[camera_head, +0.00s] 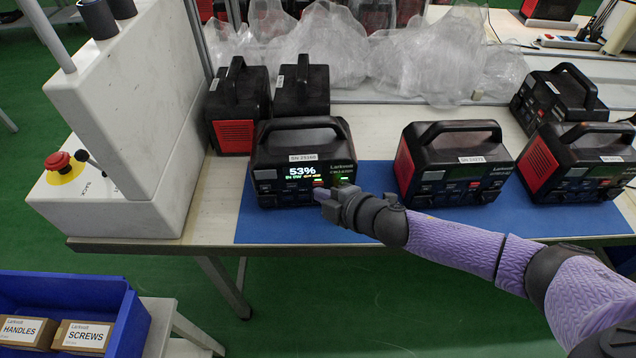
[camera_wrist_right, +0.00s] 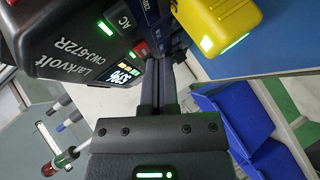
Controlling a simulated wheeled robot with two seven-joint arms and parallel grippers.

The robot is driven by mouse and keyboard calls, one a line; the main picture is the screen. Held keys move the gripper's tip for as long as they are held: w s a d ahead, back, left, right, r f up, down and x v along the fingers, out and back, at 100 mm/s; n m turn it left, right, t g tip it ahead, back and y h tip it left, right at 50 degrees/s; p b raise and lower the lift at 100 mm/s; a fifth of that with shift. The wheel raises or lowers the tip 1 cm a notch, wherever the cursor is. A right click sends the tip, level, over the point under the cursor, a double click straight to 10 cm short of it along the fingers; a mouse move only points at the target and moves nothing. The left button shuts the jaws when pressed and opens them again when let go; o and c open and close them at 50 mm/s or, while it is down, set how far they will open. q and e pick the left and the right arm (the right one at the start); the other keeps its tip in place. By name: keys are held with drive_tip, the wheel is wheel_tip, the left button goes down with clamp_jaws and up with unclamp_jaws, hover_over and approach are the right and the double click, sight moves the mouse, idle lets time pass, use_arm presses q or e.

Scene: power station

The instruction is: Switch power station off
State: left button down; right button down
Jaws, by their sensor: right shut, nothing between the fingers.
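The black power station (camera_head: 304,160) labelled SN 24160 stands on the blue mat (camera_head: 400,228), its display (camera_head: 302,174) lit and reading 53%. Its front panel (camera_wrist_right: 75,50) also fills the upper left of the wrist view, with a green-lit AC button (camera_wrist_right: 105,28) and a red switch (camera_wrist_right: 140,48). My right gripper (camera_head: 324,196) is shut and empty at the panel's lower right. In the wrist view its fingertips (camera_wrist_right: 158,66) are close to the red switch; I cannot tell if they touch. My left gripper is not in view.
Two power stations (camera_head: 458,162) (camera_head: 578,160) with dark displays stand to the right on the mat. Others (camera_head: 238,108) stand behind. A yellow block with a green light (camera_wrist_right: 218,25) is right of the fingers. A grey housing with a red emergency button (camera_head: 58,162) stands left.

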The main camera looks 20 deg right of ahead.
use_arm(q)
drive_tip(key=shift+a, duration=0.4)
use_arm(e)
drive_tip(key=shift+w, duration=0.1)
drive_tip(key=shift+w, duration=0.2)
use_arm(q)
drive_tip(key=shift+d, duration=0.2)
use_arm(e)
drive_tip(key=shift+w+d, duration=0.1)
drive_tip(key=shift+s+p, duration=0.35)
drive_tip(key=shift+s, duration=0.2)
drive_tip(key=shift+s+a, duration=0.2)
drive_tip(key=shift+s, duration=0.05)
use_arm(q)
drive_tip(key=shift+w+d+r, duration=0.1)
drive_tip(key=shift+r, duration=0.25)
use_arm(e)
drive_tip(key=shift+s, duration=0.1)
